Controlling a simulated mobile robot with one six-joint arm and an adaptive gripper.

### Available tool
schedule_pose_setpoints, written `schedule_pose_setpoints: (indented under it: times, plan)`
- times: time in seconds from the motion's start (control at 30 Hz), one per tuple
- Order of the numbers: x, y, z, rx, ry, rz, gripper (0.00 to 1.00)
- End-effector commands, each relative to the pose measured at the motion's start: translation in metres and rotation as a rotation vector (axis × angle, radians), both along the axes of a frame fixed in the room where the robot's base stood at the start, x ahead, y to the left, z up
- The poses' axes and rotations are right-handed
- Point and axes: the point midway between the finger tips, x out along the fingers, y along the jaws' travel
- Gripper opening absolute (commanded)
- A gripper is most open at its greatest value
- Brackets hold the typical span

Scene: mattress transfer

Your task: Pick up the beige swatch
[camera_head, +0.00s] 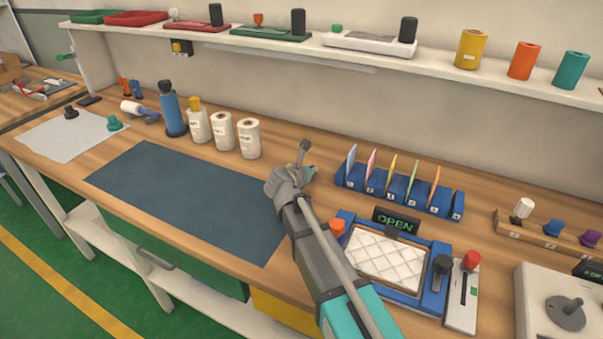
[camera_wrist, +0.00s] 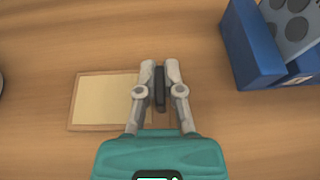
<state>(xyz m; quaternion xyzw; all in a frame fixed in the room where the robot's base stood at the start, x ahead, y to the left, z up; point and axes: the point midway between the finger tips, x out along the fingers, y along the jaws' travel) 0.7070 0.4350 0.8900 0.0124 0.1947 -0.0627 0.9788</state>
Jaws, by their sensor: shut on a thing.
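In the wrist view a flat beige swatch (camera_wrist: 104,100) with a thin brown border lies over the wooden bench, left of the fingers. Its right end passes under them. My gripper (camera_wrist: 159,78) points down at that end, its two grey fingers close together and shut on a narrow dark upright piece. This piece appears to belong to the swatch, but the join is hidden. I cannot tell whether the swatch touches the bench. In the head view my gripper (camera_head: 291,182) is above the bench between the dark mat and the card rack; my arm hides the swatch there.
A blue rack (camera_head: 400,196) with several coloured cards stands right of my gripper; its corner shows in the wrist view (camera_wrist: 252,45). A blue frame with a white quilted pad (camera_head: 385,258) is beside my arm. White rolls (camera_head: 248,138) stand behind the dark mat (camera_head: 185,200), which is clear.

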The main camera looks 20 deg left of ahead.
Motion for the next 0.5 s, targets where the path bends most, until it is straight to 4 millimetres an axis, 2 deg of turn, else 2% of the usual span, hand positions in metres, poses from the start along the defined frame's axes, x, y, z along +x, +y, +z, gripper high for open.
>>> schedule_pose_setpoints:
  times: [0.5]
  plan:
    - [0.0003,-0.0006,0.0046,0.000,0.000,-0.001,0.00]
